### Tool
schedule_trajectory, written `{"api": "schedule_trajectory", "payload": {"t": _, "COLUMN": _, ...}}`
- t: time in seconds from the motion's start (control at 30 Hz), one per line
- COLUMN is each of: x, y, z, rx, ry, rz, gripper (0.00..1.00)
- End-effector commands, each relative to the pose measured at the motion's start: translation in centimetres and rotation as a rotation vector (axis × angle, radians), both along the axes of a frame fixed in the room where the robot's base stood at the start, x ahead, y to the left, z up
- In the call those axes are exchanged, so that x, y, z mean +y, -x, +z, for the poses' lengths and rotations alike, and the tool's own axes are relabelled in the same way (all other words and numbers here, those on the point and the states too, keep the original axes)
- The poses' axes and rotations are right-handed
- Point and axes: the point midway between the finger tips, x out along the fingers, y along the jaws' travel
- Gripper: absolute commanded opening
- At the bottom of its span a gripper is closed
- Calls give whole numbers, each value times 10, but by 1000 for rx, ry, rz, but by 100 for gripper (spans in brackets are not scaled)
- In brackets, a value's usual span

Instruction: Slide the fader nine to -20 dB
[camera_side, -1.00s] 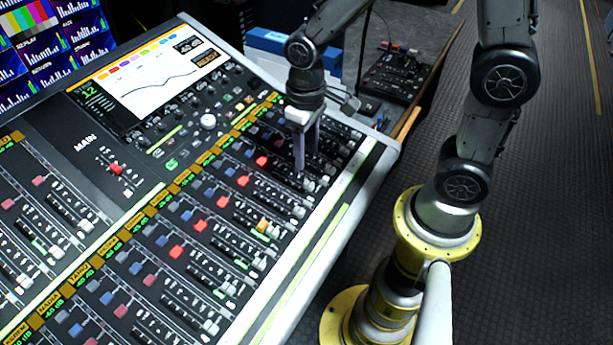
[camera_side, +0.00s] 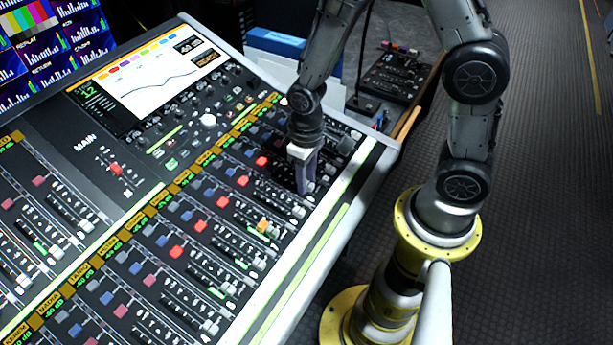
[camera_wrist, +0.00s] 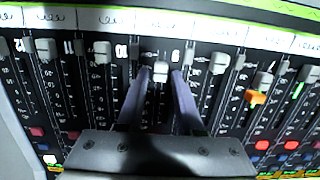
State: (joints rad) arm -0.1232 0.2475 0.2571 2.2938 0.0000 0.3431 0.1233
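The fader nine cap, a small light-grey block (camera_wrist: 160,70), shows in the wrist view between my two fingers, beside an upside-down "9". It sits a little nearer the camera than the neighbouring tall caps. My gripper (camera_wrist: 161,74) is open, with one purple-grey finger on each side of the cap and narrow gaps visible. Whether a finger touches it is unclear. In the side view my gripper (camera_side: 303,188) points down at the mixing console (camera_side: 345,205), near its right edge. The cap is hard to make out there. The dB marks beside its slot are too small to read.
Neighbouring fader caps stand close on both sides, one (camera_wrist: 101,52) left and one (camera_wrist: 220,62) right. An orange cap (camera_wrist: 256,97) is further right. Red and blue buttons line the console. A small mixer (camera_side: 395,75) stands behind, beyond the console edge.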

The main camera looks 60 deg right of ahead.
Motion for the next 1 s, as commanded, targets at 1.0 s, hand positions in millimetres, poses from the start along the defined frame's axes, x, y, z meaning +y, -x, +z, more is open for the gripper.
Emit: {"api": "schedule_trajectory", "payload": {"t": 1.0, "x": 0, "y": 0, "z": 1, "rx": 0, "ry": 0, "rz": 0, "gripper": 0}}
